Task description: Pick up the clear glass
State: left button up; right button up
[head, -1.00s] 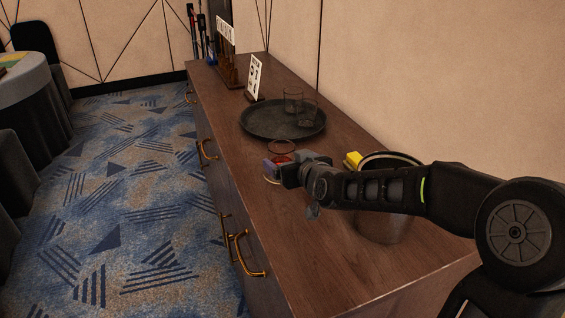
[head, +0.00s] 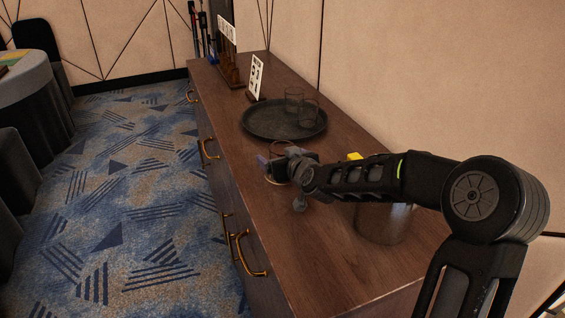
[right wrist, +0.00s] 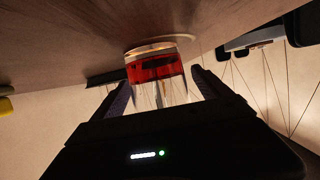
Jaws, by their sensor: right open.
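A clear glass (head: 281,147) with a reddish lower part stands on the wooden sideboard, in front of the tray. In the head view my right gripper (head: 277,168) hides most of it. In the right wrist view the glass (right wrist: 156,66) shows upside down with a red band, in front of and between the fingers. My right gripper (right wrist: 160,88) is open, its fingers on either side of the glass; I cannot tell whether they touch it. Two other clear glasses, one at the back (head: 294,97) and one nearer (head: 309,113), stand on the round dark tray (head: 262,127). My left gripper is not in view.
A metal bucket (head: 384,224) stands under my right forearm, with a yellow object (head: 355,156) beside it. A white sign (head: 256,77) stands behind the tray. The wall closes off the right side. The sideboard's front part (head: 320,265) is bare.

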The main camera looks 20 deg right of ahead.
jog(key=shift+w+d+f, duration=0.1)
jog(key=shift+w+f, duration=0.15)
jog(key=shift+w, duration=0.4)
jog(key=shift+r, duration=0.1)
jog(key=c, duration=1.9)
jog(key=shift+o, duration=0.2)
jog(key=shift+r, duration=0.2)
jog(key=shift+r+p, duration=0.45)
jog(key=shift+r, duration=1.75)
jog(key=shift+r+p, duration=1)
jog(key=shift+r, duration=1.6)
